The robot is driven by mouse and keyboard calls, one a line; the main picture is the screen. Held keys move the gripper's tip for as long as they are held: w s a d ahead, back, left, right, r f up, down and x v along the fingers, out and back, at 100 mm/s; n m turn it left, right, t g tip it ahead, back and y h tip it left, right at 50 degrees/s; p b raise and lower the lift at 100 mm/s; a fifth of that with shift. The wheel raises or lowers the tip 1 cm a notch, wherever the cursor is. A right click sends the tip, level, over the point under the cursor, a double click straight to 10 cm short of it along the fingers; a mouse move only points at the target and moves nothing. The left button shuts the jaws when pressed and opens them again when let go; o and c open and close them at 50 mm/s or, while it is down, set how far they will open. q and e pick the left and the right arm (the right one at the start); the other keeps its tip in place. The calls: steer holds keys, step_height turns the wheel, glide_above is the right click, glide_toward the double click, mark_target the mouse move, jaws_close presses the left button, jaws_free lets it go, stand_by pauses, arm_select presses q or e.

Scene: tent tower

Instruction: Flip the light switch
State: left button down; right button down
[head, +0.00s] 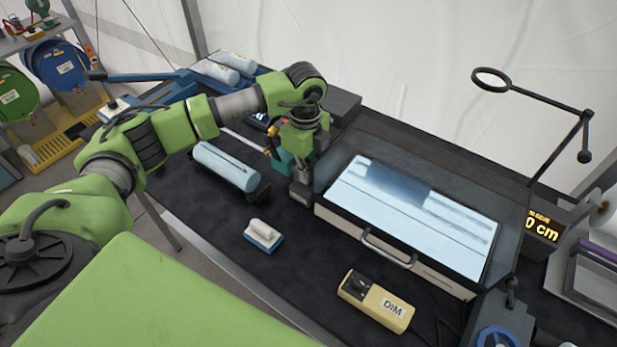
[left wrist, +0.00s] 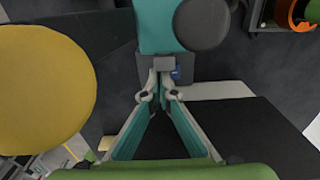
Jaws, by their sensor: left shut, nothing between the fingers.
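The light box (head: 345,220) stands on the dark bench with a bright, pale top panel and a handle on its front. A yellow box marked DIM (head: 377,301) with a dark control on its top lies in front of it. I cannot tell for sure which part is the light switch. My left gripper (head: 300,195) points down at the left end of the light box, and contact is unclear. In the left wrist view its fingers (left wrist: 160,92) are shut and empty, close to a small blue part (left wrist: 175,72). My right gripper is out of view.
A pale roll (head: 226,167) lies in a dark cradle left of the light box. A magnifier arm (head: 535,97) stands at the right. A yellow disc (left wrist: 45,85) fills the wrist view's left. Bare bench lies between the block and DIM box.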

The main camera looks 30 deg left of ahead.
arm_select(q)
steer(key=shift+f, duration=0.25)
steer(key=shift+r, duration=0.1)
steer(key=shift+r+p, duration=2.25)
steer(key=shift+r, duration=1.25)
steer(key=shift+f, duration=0.1)
